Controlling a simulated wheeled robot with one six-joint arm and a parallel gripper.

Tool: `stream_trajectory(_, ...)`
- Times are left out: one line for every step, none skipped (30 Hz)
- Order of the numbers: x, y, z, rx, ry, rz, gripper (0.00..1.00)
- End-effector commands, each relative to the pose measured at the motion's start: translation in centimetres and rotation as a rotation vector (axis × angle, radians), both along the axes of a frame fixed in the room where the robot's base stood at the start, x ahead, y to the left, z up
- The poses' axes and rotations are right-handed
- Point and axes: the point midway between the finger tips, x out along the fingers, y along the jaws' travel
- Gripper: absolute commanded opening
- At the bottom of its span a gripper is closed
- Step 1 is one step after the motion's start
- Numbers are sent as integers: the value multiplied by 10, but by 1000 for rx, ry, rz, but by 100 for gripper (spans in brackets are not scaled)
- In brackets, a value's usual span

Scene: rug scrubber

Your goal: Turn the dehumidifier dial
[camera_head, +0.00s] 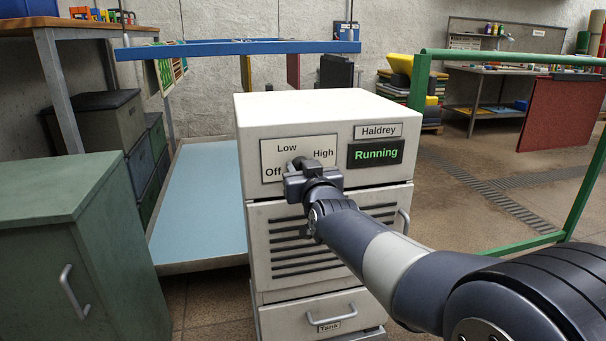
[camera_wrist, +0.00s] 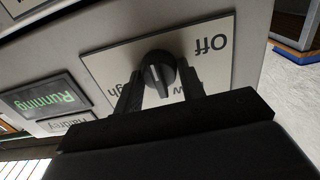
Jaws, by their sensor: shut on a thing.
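The dehumidifier (camera_head: 340,106) is a cream cabinet in the middle of the head view, marked "Haldrey". Its dial panel (camera_head: 270,166) carries the words Off, Low and High. The dial (camera_wrist: 156,66) is a round black knob with a white line, clear in the wrist view; I cannot tell exactly which word the line points to. My gripper (camera_head: 298,165) is at the dial, its two fingers on either side of the knob and shut on it. It covers most of the dial in the head view. A display (camera_head: 375,154) reads "Running" in green.
A green cabinet (camera_head: 55,215) stands at the near left, with a light blue low platform (camera_head: 198,200) behind it. A green frame (camera_head: 480,56) with a hanging red panel (camera_head: 563,112) stands at right. The vents and the "Tank" drawer (camera_head: 315,312) lie below the dial.

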Motion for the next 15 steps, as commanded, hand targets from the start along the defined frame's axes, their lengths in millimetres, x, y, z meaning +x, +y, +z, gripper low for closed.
stream_trajectory(0, 0, -1, 9, 4, 0, 15)
stream_trajectory(0, 0, -1, 15, 5, 0, 15)
stream_trajectory(0, 0, -1, 20, 7, 0, 15)
stream_trajectory(0, 0, -1, 23, 8, 0, 15)
stream_trajectory(0, 0, -1, 25, 8, 0, 15)
stream_trajectory(0, 0, -1, 28, 9, 0, 15)
stream_trajectory(0, 0, 0, 29, 9, 0, 15)
stream_trajectory(0, 0, 0, 30, 10, 0, 15)
stream_trajectory(0, 0, 0, 30, 10, 0, 15)
stream_trajectory(0, 0, 0, 30, 10, 0, 15)
stream_trajectory(0, 0, 0, 30, 10, 0, 15)
stream_trajectory(0, 0, 0, 30, 10, 0, 15)
stream_trajectory(0, 0, 0, 30, 10, 0, 15)
stream_trajectory(0, 0, 0, 30, 10, 0, 15)
stream_trajectory(0, 0, 0, 30, 10, 0, 15)
